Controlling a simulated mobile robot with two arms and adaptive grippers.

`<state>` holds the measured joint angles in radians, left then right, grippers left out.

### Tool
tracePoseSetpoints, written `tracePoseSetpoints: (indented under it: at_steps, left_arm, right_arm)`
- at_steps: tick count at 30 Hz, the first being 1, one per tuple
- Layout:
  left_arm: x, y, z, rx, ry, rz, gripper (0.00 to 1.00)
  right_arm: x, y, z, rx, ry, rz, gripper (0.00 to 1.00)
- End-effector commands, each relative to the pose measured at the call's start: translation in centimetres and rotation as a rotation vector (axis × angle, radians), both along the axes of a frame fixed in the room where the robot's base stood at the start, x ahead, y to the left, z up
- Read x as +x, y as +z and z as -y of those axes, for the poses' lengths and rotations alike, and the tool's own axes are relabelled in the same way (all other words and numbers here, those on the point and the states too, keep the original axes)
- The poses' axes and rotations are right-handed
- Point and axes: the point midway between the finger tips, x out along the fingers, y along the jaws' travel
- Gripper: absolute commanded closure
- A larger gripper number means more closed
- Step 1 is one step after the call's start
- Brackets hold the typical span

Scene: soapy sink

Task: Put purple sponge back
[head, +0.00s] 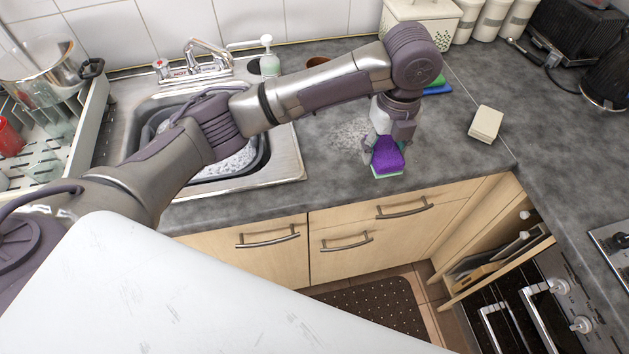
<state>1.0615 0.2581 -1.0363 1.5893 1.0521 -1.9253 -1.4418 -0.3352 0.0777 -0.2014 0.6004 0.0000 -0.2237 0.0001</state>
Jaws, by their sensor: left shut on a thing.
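The purple sponge (388,156), with a pale green underside, is at the counter's front part, right of the sink. My left gripper (386,146) points down over it and is shut on it. I cannot tell whether the sponge touches the counter or is held just above it. Pale suds or wet marks lie on the counter just left of it. Behind my left arm, a blue sponge (437,89) with a green one (437,79) lies near the back of the counter. My right gripper is not in view.
A soapy sink (289,165) with a basin is at the left, partly hidden by my arm. A cream block (486,124) lies right of the sponge. A soap bottle (269,58), a cream basket (424,20) and canisters stand at the back. A dish rack (88,120) is at far left.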

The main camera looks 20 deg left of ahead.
Motion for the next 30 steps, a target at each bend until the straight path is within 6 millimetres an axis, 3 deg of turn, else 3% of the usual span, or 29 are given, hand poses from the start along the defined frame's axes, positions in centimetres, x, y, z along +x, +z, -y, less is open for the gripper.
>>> tracePoseSetpoints:
  at_steps: [7, 10, 14, 18, 23, 30]
  left_arm:
    - [0.5, -2.6, -5.2, 0.006, -0.001, -0.004, 0.72]
    - [0.8, -3.9, -7.4, 0.005, -0.001, -0.003, 0.72]
    - [1.1, -5.4, -9.7, 0.003, -0.003, -0.002, 0.72]
    - [1.3, -6.4, -10.9, 0.002, -0.004, 0.0, 0.72]
    - [1.2, -7.8, -11.1, 0.003, -0.006, -0.004, 0.72]
    - [1.3, -10.5, -11.1, 0.001, -0.006, 0.0, 0.72]
  right_arm:
    - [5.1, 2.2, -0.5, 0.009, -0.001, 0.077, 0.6]
    - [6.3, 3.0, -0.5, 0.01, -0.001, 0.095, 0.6]
    - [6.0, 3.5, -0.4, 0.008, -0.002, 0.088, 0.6]
    - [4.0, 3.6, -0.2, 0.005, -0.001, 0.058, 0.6]
    - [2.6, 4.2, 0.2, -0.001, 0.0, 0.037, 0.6]
    - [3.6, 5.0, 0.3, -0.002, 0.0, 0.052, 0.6]
